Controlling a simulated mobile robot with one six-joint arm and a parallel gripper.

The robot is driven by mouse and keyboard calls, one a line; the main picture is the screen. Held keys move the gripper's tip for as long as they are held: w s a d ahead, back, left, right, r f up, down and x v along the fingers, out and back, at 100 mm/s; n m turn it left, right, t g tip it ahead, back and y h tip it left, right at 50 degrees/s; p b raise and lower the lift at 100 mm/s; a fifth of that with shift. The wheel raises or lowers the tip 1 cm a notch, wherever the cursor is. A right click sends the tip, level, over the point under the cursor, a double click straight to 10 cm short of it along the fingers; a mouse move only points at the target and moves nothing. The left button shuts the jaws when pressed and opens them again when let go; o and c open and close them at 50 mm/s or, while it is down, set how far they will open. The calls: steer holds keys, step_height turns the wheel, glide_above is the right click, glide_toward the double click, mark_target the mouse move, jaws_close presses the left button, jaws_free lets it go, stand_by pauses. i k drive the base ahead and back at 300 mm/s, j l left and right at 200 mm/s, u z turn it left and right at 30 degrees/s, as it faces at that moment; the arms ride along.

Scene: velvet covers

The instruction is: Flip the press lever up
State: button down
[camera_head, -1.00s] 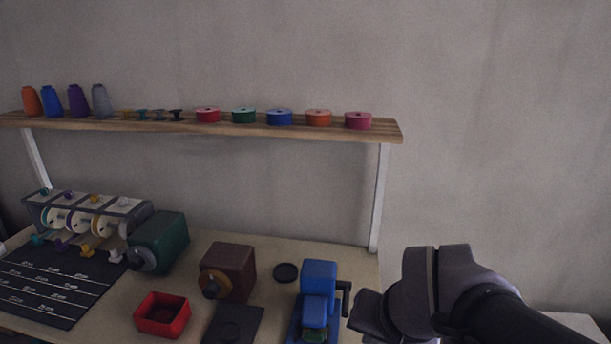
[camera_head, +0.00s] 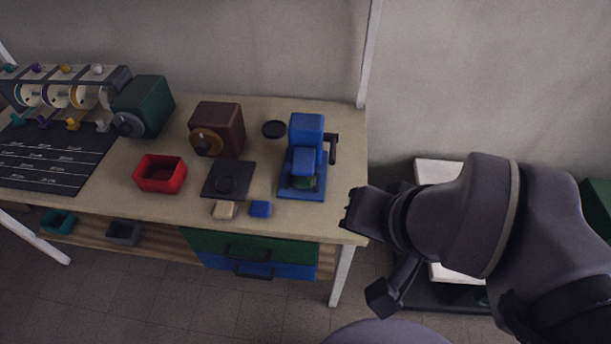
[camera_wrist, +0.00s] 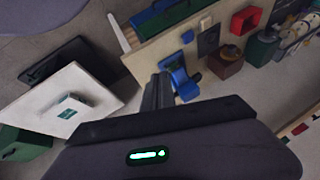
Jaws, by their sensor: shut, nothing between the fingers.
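The blue press (camera_head: 306,150) stands at the right end of the bench. Its dark lever (camera_head: 333,148) is on its right side, with the handle end hanging downward. A green piece (camera_head: 304,182) sits under the press head. In the wrist view the blue press (camera_wrist: 183,82) is just beyond my fingertips to the right; its lever cannot be made out there. My gripper (camera_head: 352,213) is shut and empty, off the bench's right front corner, apart from the press and lower right of the lever in the head view.
A black pad (camera_head: 228,180), a beige block (camera_head: 224,209) and a blue block (camera_head: 260,209) lie left of the press. A red tray (camera_head: 160,173), brown machine (camera_head: 217,128) and green machine (camera_head: 143,105) stand farther left. A white-topped stand (camera_head: 438,172) is behind my arm.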

mark_target(331, 137)
steer(key=i+j, duration=0.1)
steer(key=j, duration=0.65)
steer(key=j+u, duration=0.1)
steer(key=j, duration=0.6)
steer(key=i, duration=0.05)
